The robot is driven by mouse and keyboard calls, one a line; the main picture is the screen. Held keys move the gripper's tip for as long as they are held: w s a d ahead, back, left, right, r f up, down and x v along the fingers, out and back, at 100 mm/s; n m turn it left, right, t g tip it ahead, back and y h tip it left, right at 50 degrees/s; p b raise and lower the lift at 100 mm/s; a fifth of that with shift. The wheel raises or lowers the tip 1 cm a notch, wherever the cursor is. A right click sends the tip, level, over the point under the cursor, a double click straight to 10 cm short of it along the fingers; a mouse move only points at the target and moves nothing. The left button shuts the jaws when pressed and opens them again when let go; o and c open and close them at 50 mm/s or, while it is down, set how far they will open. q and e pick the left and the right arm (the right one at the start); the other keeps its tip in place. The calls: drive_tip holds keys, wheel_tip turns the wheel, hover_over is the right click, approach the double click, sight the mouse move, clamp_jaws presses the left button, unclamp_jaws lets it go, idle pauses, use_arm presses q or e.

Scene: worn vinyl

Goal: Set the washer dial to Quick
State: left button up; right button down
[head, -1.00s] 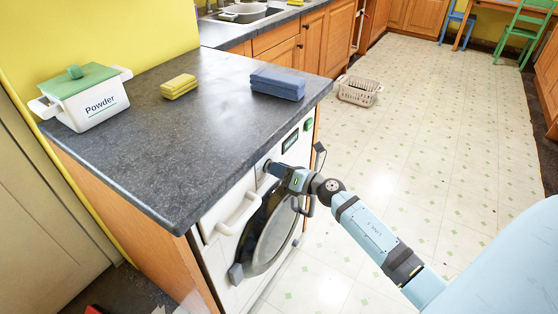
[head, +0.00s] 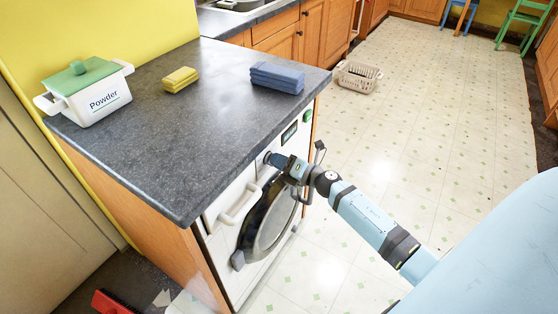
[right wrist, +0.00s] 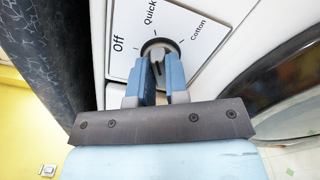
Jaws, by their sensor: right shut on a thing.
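The washer (head: 216,248) is white and stands under the dark counter. Its dial (right wrist: 157,45) is a dark round knob with a grey grip bar, on a white panel marked Off, Quick (right wrist: 150,12) and Cotton (right wrist: 198,29). My right gripper (right wrist: 160,68) is shut on the dial, one blue finger on each side of the bar. The bar looks roughly upright in the right wrist view, toward Quick; its exact pointing is hard to tell. In the head view my right gripper (head: 273,160) covers much of the dial. My left gripper is not in view.
The round washer door (head: 268,222) and drawer handle (head: 238,203) are close to my right arm. A Powder tub (head: 90,95), yellow sponge (head: 180,79) and blue cloth stack (head: 277,78) sit on the counter. A basket (head: 357,76) stands on the open floor.

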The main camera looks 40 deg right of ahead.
drive_tip(key=c, duration=1.1)
unclamp_jaws()
drive_tip(key=v, duration=1.4)
